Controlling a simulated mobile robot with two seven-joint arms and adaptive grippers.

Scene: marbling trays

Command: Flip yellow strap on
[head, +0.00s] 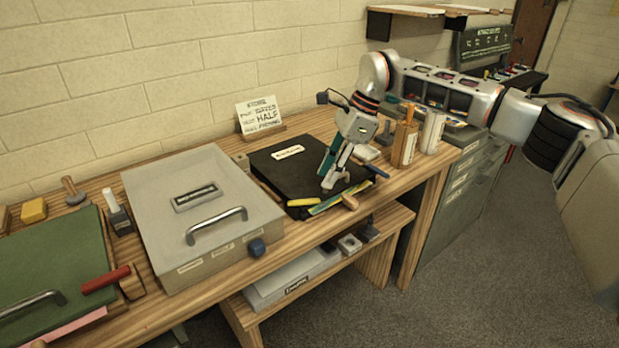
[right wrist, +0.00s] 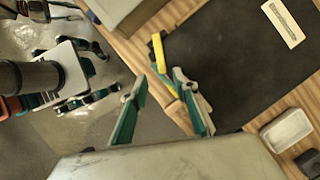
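A black flat case (head: 270,160) lies on the wooden bench, with a white label on top. A short yellow strap (head: 302,202) shows at its front edge. In the right wrist view the yellow strap (right wrist: 159,52) lies beside the dark case surface (right wrist: 225,60), beyond my fingertips. My right gripper (head: 332,181) is low over the front right part of the case. Its two teal fingers (right wrist: 160,80) stand apart in the right wrist view, with no visible grip on the strap. My left gripper does not show in the head view.
A yellow-green strip (head: 325,205) and a wooden handle (head: 350,202) lie close to my right gripper. A grey lidded box (head: 155,210) stands left of the case. Wooden and white containers (head: 404,145) stand to the right. A shelf with small items is below.

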